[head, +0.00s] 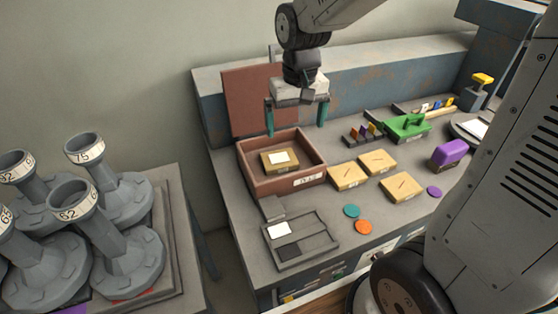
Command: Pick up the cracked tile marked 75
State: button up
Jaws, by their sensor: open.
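Three tan tiles lie flat on the grey bench right of the box: a left one (347,178), a back one (377,162) and a front right one (402,188). Each has a short dark mark; I cannot tell whether these are cracks, and I read no 75 on them. Another tan block with a white patch (280,160) sits inside the reddish-brown box (247,176). My gripper (296,118) has teal fingers, spread apart and empty. It hangs above the box, left of the three tiles.
A reddish-brown lid or panel (250,100) stands behind the box. Teal (352,211) and orange (364,227) discs lie in front. A shallow grey tray (325,251) is front left.

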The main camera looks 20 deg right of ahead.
send_over(279, 158)
notch_tip(279, 158, down, 8)
jog(key=shift+s+d+r, duration=0.15)
jog(key=shift+r, duration=0.05)
jog(key=shift+f, duration=0.35)
notch_tip(279, 158, down, 8)
jog(key=shift+r, duration=0.15)
jog(key=c, duration=0.9)
jog(key=shift+r, duration=0.1)
